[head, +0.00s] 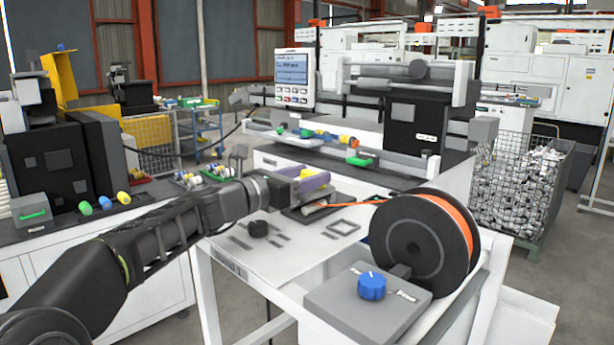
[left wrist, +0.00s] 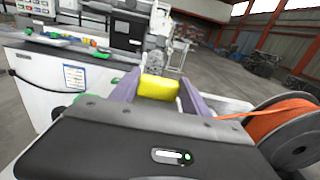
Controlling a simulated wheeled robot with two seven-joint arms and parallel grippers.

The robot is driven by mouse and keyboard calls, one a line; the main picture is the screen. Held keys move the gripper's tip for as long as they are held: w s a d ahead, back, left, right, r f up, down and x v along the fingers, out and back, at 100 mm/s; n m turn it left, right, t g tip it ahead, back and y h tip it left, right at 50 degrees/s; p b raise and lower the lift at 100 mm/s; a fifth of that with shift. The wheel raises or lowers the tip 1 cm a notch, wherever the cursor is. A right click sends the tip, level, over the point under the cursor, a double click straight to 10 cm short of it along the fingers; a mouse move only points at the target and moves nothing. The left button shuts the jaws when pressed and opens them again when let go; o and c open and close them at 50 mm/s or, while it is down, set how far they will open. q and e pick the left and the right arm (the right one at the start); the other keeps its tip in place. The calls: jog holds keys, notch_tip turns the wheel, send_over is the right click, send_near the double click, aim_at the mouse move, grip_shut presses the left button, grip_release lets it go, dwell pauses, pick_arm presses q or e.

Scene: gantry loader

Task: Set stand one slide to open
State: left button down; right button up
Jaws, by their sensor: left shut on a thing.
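My left gripper (head: 312,180) has purple fingers and is over the back part of the white stand top (head: 290,245). It is shut on a yellow block (left wrist: 158,87), which sits between the fingers in the left wrist view. In the head view only a small yellow part (head: 307,172) shows. I cannot tell whether this block is the slide's handle or what it is fixed to. A dark plate (head: 322,207) lies just below the gripper, partly hidden by it. My right gripper is not in view.
A black spool with orange filament (head: 420,240) stands at the stand's right, beside a grey box with a blue knob (head: 371,285). A machine bench (head: 330,160) stands behind.

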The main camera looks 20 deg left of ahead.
pick_arm(q)
jog(key=p+x, duration=0.2)
jog(key=x, duration=0.3)
jog(key=shift+w+d+r, duration=0.1)
jog(key=shift+r, duration=0.05)
jog(key=c, duration=0.9)
grip_release()
jog(key=shift+c, duration=0.2)
jog(key=o, duration=0.4)
jog(key=shift+w, duration=0.1)
jog(key=shift+s+a+f+b, duration=0.25)
jog(key=shift+s+b, duration=0.2)
jog(key=shift+s, duration=0.15)
jog(key=b+v, duration=0.2)
jog(key=v, duration=0.4)
jog(key=shift+s+a+r, duration=0.1)
jog(key=shift+s, duration=0.25)
